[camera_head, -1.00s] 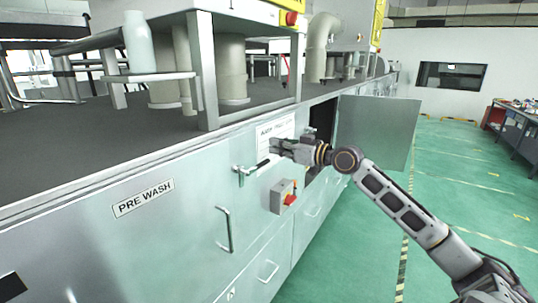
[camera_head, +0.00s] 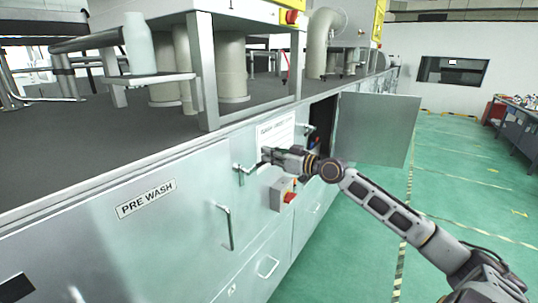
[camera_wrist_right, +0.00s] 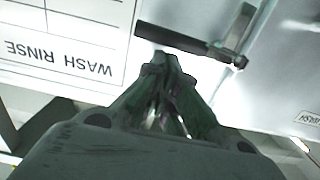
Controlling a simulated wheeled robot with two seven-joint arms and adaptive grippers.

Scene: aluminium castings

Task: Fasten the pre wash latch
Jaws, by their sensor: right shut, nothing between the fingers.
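The PRE WASH label (camera_head: 146,198) is on a steel door of the long machine. At that door's right edge is the latch (camera_head: 240,174), a metal bracket with a lever. In the right wrist view the latch's black handle (camera_wrist_right: 170,38) lies just beyond my fingertips, with its metal pivot (camera_wrist_right: 236,42) to the right. My right gripper (camera_head: 266,155) is shut and empty, right beside the handle; it shows in the wrist view (camera_wrist_right: 163,66) too. Whether the fingertips touch the handle I cannot tell. In the head view the gripper partly hides the handle. My left gripper is not in view.
A WASH RINSE sign (camera_wrist_right: 60,60) is on the panel by the gripper. A grey switch box with a red knob (camera_head: 283,194) sticks out below. A steel door (camera_head: 378,128) stands open at the right. A bar handle (camera_head: 226,227) is below the latch. Green floor is free at right.

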